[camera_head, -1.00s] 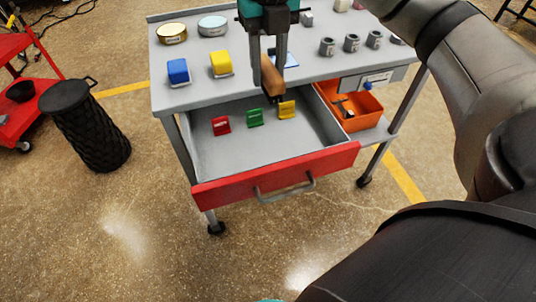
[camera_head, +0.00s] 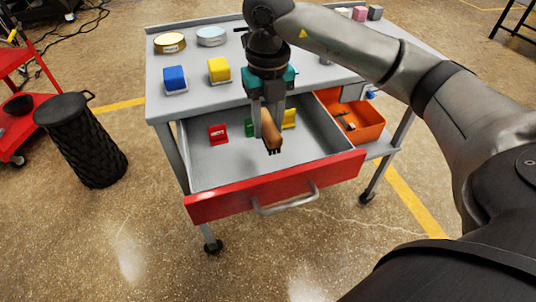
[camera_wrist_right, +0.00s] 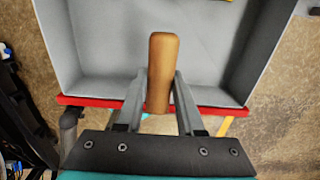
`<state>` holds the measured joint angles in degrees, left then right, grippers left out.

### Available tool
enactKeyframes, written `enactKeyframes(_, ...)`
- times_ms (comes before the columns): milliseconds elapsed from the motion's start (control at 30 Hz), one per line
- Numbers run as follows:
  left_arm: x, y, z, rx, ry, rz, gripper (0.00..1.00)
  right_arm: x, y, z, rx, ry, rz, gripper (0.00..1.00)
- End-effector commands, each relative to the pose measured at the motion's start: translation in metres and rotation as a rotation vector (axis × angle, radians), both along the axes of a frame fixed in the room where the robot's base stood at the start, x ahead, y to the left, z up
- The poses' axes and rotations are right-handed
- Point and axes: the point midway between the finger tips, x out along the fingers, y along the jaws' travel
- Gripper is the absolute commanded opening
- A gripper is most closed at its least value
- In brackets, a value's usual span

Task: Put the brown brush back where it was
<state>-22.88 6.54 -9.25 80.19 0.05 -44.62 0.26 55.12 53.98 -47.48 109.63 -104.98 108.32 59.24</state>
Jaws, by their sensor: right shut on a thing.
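The brown brush (camera_head: 270,131) has a wooden handle and dark bristles at its lower end. My right gripper (camera_head: 267,126) is shut on it and holds it over the open drawer (camera_head: 210,165) of the grey table. In the right wrist view the brush handle (camera_wrist_right: 162,75) stands between the two fingers (camera_wrist_right: 160,100), above the drawer floor. Inside the drawer are a red block (camera_head: 218,134), a green block (camera_head: 250,127) partly hidden by my gripper, and a yellow block (camera_head: 289,118). My left gripper is not in view.
An orange bin (camera_head: 358,124) with items sits right of the drawer. A black basket (camera_head: 82,140) stands on the floor at left. The drawer's front part is clear.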

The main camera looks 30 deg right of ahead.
Motion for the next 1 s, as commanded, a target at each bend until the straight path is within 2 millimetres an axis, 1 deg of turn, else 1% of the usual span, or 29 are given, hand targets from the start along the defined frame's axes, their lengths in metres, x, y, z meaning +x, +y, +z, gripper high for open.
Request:
enactKeyframes(33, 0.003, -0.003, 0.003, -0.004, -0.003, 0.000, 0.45, -0.001, 0.000, -0.011, 0.001, 0.003, 0.000, 0.00)
enactKeyframes(233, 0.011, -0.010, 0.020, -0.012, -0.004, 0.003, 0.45, 0.000, 0.000, -0.036, 0.000, 0.001, 0.000, 0.00)
enactKeyframes(533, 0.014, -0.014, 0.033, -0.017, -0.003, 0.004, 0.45, 0.000, 0.000, -0.053, 0.000, 0.001, 0.000, 0.00)
enactKeyframes(733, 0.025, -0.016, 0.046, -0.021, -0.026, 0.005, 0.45, 0.000, 0.000, -0.076, -0.001, 0.002, 0.000, 0.00)
enactKeyframes(833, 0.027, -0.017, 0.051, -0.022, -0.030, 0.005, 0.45, 0.000, 0.000, -0.081, 0.000, 0.001, 0.000, 0.00)
enactKeyframes(1000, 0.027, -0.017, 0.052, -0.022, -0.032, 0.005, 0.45, 0.000, 0.000, -0.081, 0.000, 0.000, 0.001, 0.00)
